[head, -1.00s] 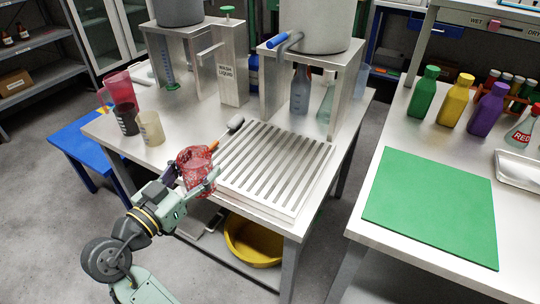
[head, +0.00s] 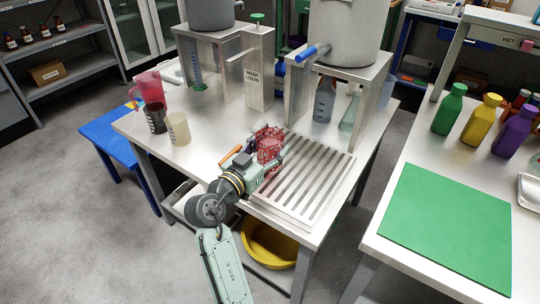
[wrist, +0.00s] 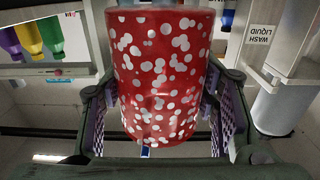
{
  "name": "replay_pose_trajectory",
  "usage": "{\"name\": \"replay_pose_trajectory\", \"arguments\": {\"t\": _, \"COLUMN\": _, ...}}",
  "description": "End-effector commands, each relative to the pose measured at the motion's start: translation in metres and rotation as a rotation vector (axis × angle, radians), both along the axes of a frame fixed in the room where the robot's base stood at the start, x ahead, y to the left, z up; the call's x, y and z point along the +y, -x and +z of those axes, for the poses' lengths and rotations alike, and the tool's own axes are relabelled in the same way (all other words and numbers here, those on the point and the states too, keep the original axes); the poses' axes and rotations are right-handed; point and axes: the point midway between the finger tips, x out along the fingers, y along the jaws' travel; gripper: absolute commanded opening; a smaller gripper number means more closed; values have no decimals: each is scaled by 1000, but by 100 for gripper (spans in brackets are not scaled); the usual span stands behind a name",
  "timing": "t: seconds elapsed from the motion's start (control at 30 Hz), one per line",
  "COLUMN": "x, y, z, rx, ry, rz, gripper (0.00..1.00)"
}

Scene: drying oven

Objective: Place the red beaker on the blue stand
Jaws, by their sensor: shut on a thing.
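The red beaker with white spots (head: 268,143) is in my gripper (head: 262,158), above the left part of the slatted drain rack on the steel table. In the wrist view the beaker (wrist: 162,75) fills the middle, between the two purple-padded fingers (wrist: 160,125). The fingers close on its sides. A low blue stand (head: 97,131) stands on the floor left of the steel table. Part of it is hidden behind the table.
A red jug (head: 149,86), a dark beaker (head: 155,118) and a cream beaker (head: 179,129) stand at the steel table's left edge. The drain rack (head: 297,187) lies at the front right. A wash-liquid dispenser (head: 259,75) and metal vessels stand behind.

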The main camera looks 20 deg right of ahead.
Motion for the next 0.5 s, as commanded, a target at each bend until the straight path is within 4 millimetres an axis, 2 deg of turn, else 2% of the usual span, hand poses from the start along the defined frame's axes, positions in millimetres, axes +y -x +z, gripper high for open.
{"name": "replay_pose_trajectory", "arguments": {"t": 0.33, "x": -1, "y": 0, "z": -31, "rx": 2, "ry": -1, "rz": -2, "gripper": 13}}
{"name": "replay_pose_trajectory", "arguments": {"t": 0.5, "x": -1, "y": 0, "z": -34, "rx": -1, "ry": 0, "rz": -1, "gripper": 13}}
